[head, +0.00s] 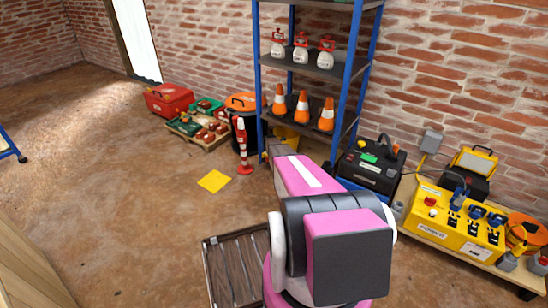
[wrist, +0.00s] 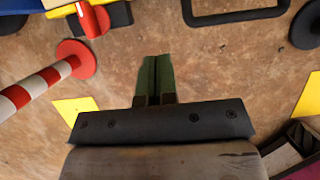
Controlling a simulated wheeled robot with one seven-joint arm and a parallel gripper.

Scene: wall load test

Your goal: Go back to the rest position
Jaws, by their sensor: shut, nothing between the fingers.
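My gripper (wrist: 156,60) shows in the wrist view as two dark green fingers pressed together, with nothing between them. Bare brown floor lies beyond the fingertips, and they touch no object that I can see. In the head view my pink and dark grey arm reaches forward from the bottom middle toward the shelf rack, and it hides the gripper.
A blue shelf rack (head: 262,92) holds cones and white bottles. A red-and-white post (head: 242,148) stands left of it; it also shows in the wrist view (wrist: 38,86). A yellow control box (head: 452,222) sits on a low platform at right. A metal grate (head: 207,270) lies beside my arm. Open floor spreads left.

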